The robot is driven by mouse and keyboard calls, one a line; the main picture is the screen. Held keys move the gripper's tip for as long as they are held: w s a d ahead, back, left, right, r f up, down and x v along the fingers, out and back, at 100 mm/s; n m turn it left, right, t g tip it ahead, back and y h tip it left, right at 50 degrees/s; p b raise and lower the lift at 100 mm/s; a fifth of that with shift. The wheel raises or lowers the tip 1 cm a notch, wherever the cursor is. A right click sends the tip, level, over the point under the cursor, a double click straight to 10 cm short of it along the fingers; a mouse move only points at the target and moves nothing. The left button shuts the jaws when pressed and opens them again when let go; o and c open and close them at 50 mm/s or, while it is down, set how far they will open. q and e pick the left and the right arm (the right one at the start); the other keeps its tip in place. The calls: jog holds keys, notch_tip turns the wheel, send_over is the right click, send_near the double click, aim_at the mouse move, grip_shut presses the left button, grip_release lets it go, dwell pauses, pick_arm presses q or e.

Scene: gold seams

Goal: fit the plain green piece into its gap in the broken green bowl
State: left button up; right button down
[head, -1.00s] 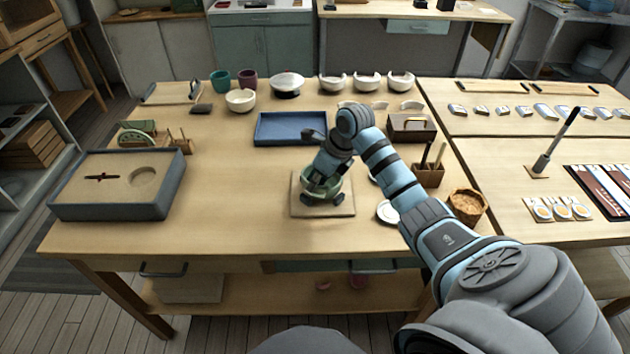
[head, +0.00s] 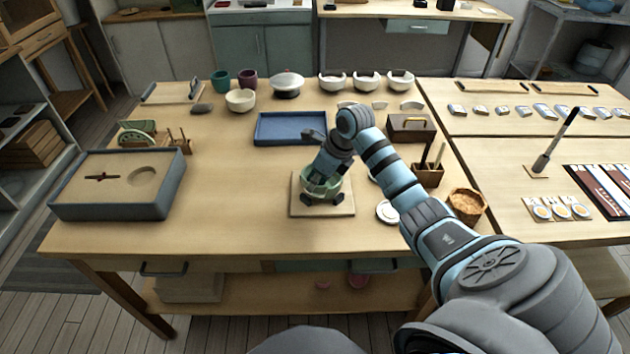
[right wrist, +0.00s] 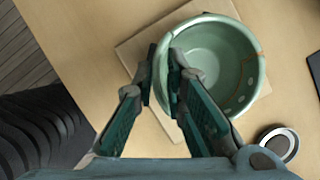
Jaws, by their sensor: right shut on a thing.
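The broken green bowl (head: 320,186) sits upright on a square wooden board (head: 345,208) near the front middle of the table. In the right wrist view the bowl (right wrist: 222,55) shows its inside, thin gold seams and a few pale dots on its right side. My right gripper (head: 323,198) is at the bowl's near side. In the right wrist view my right gripper (right wrist: 165,78) is shut on the plain green piece (right wrist: 163,66), at the bowl's rim. The fingers hide most of the piece, and I cannot tell whether it is seated in the gap. My left gripper is out of view.
A blue tray (head: 290,115) lies behind the board. A white dish (head: 387,212), a tool holder (head: 428,178) and a woven basket (head: 466,203) stand to the right. A grey-edged box (head: 75,205) stands at left. The table between box and board is clear.

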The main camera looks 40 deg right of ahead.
jog(key=shift+f+b, duration=0.35)
jog(key=shift+f, duration=0.25)
dwell(2.5)
jog(key=c, duration=1.6)
grip_release()
jog(key=shift+o, duration=0.8)
jog(key=o, duration=0.4)
jog(key=shift+c, duration=0.2)
jog(key=shift+r+p, duration=2.55)
jog(key=shift+r, duration=0.5)
